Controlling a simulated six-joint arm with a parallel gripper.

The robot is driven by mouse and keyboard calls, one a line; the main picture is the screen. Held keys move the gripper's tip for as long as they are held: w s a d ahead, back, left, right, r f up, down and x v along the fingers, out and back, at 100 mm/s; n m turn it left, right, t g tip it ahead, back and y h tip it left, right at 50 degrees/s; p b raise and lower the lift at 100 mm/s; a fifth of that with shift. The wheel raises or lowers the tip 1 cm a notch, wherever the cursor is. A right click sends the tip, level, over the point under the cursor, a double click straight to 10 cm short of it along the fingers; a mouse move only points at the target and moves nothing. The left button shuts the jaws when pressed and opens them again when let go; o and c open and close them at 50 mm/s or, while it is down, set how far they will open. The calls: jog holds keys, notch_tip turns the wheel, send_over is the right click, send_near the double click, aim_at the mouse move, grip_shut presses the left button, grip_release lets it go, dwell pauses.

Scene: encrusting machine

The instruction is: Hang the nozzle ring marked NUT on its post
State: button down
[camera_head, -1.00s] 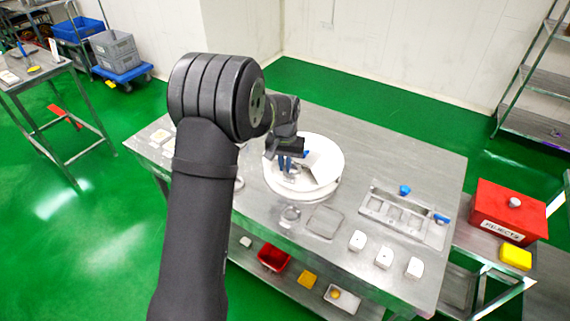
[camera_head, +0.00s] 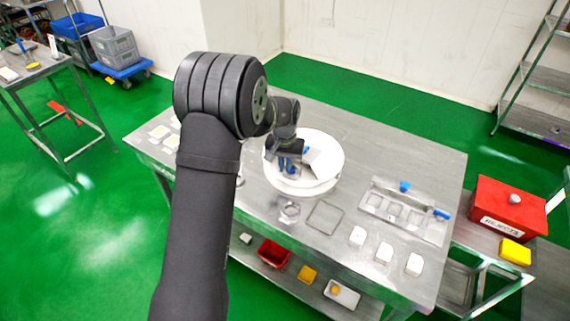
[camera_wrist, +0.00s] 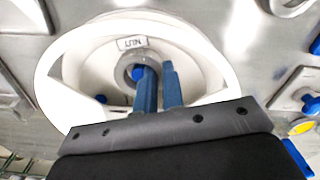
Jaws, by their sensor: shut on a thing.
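My gripper (camera_wrist: 157,70) reaches down over a round white dish-like part (camera_wrist: 205,55) on the steel table. Its two blue fingers are close together, shut on the wall of a grey nozzle ring (camera_wrist: 125,72), one finger at the hole and one outside. A small plate reading NUT (camera_wrist: 131,43) stands right beside the ring. Blue shows in the ring's hole; I cannot tell whether it is a post or a fingertip. In the head view my gripper (camera_head: 290,167) is low inside the white dish (camera_head: 325,145), and the ring is mostly hidden there.
A steel tray (camera_head: 420,228) with blue-handled items lies right of the dish. Several white blocks (camera_head: 384,252) and a thin square frame (camera_head: 325,217) lie in front. A clear round piece (camera_head: 289,211) is near the dish. A red REJECTS box (camera_head: 507,208) stands farther right.

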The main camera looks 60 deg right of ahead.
jog(key=shift+f, duration=0.55)
dwell(0.4)
jog(key=c, duration=1.1)
grip_release()
jog(key=shift+o, duration=0.2)
jog(key=shift+r, duration=4)
jog(key=shift+f, duration=0.1)
jog(key=shift+f, duration=3.1)
